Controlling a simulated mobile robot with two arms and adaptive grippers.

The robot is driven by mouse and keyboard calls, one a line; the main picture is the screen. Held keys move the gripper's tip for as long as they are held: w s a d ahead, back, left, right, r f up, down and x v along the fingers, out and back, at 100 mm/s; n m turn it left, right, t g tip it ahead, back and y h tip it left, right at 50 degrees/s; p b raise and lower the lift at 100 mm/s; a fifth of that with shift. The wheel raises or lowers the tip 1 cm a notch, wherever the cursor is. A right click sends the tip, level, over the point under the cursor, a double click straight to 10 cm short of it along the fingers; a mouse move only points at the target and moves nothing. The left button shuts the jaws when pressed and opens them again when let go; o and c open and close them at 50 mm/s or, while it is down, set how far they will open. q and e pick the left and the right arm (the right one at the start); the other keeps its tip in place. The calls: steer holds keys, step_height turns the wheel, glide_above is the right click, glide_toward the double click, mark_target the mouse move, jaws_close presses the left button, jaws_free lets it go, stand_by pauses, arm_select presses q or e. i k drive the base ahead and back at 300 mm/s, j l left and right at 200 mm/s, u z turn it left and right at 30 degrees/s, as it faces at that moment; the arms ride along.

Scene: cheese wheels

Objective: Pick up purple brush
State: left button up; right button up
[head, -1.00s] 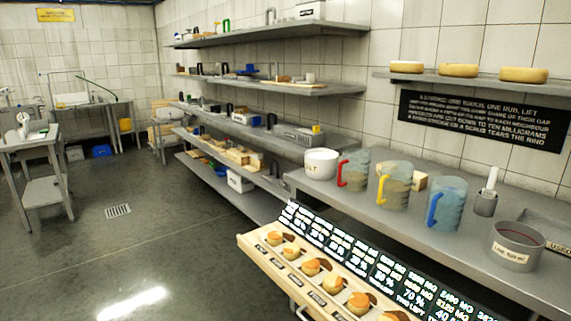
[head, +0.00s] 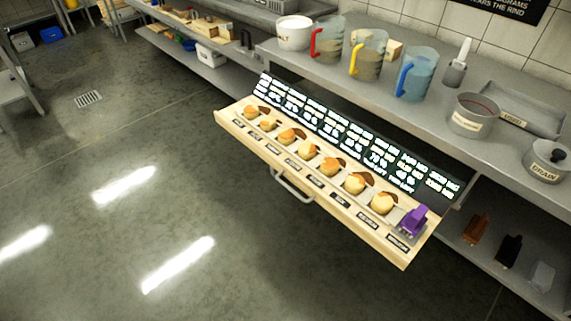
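A purple brush (head: 413,220) stands in the last slot at the right end of an open wooden drawer (head: 232,122). It is beside a row of several small cheese-like pieces, each in its own labelled slot. Its bristles cannot be made out at this size. Neither of my grippers is in view.
A sign board (head: 345,143) with white text runs along the drawer's back. A drawer handle (head: 293,187) sticks out in front. Open floor lies left.

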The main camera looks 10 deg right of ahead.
mark_target(416, 219)
steer(key=l+z, duration=0.1)
steer(key=z, duration=1.15)
